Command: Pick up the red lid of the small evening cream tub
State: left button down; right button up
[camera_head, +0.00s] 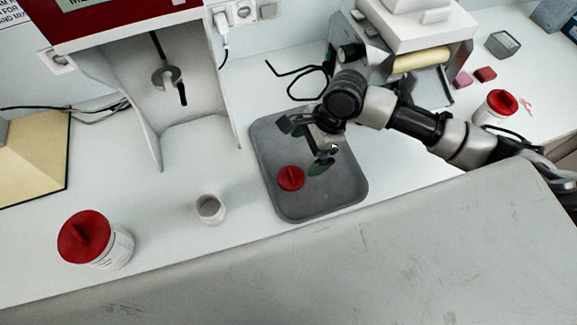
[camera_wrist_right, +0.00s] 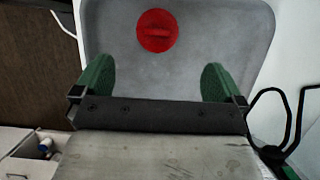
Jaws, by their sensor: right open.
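A red lid (camera_head: 291,178) with a raised grip bar lies flat on a grey tray (camera_head: 325,203). It also shows in the right wrist view (camera_wrist_right: 157,31), ahead of the fingers and between their lines. A small white open tub (camera_head: 211,209) without a lid stands on the counter left of the tray. My right gripper (camera_head: 306,148) is above the tray, just behind and right of the lid. Its green fingertips (camera_wrist_right: 158,85) are wide apart with nothing between them. My left gripper is not in view.
A larger white tub with a red lid (camera_head: 84,236) stands at the front left. Another red-lidded tub (camera_head: 495,106) stands at the right near small red and pink blocks (camera_head: 485,74). A red and white machine (camera_head: 150,60) and a machine with a roller (camera_head: 420,59) stand behind.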

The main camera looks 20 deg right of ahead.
aim_at(292, 173)
jog(key=x, duration=0.4)
jog(key=shift+s+a+r, duration=0.1)
jog(key=shift+s, duration=0.1)
jog(key=shift+w+a+f+p, duration=0.1)
jog(key=shift+a+f+p, duration=0.1)
jog(key=shift+f+p, duration=0.25)
jog(key=p+x, duration=0.1)
jog(key=x, duration=0.3)
jog(key=shift+a+f, duration=0.15)
jog(key=shift+f, duration=0.3)
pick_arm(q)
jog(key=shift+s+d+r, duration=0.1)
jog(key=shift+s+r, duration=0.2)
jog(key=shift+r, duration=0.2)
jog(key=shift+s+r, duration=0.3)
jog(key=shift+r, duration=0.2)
pick_arm(e)
jog(key=c, duration=0.9)
